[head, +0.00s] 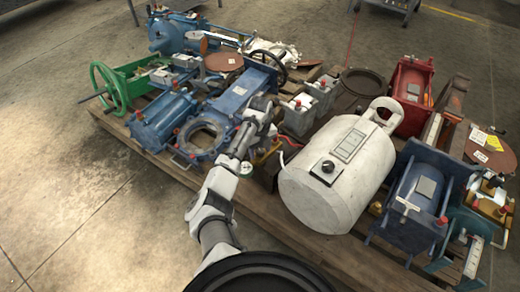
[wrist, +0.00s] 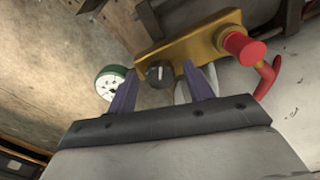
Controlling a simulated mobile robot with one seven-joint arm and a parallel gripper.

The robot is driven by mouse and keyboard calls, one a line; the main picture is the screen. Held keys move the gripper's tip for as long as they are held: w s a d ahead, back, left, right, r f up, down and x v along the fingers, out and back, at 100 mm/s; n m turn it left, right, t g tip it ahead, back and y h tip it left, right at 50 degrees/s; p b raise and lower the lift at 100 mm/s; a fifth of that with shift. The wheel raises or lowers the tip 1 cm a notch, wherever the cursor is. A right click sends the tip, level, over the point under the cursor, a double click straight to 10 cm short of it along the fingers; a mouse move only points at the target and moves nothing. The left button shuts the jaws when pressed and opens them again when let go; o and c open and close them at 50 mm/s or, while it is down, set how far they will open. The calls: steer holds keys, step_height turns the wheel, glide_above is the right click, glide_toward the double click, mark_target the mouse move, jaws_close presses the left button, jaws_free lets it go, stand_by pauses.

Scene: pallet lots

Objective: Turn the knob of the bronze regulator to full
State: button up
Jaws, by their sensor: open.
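The bronze regulator (wrist: 205,42) is a gold-coloured bar in the upper middle of the wrist view, with a round white-faced gauge in a green rim (wrist: 110,83) at its left and a red cap (wrist: 243,47) at its right. Its dark round knob (wrist: 158,75) shows a pale mark and sits between the fingertips of my gripper (wrist: 160,67). The two purple fingers are apart, one on each side of the knob; I cannot tell whether they touch it. In the head view, my arm partly hides the regulator (head: 266,154).
Blue valve bodies (head: 205,135) crowd the left. Another gold-coloured fitting (head: 488,207) lies far right. The floor at left is clear.

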steer(key=c, duration=1)
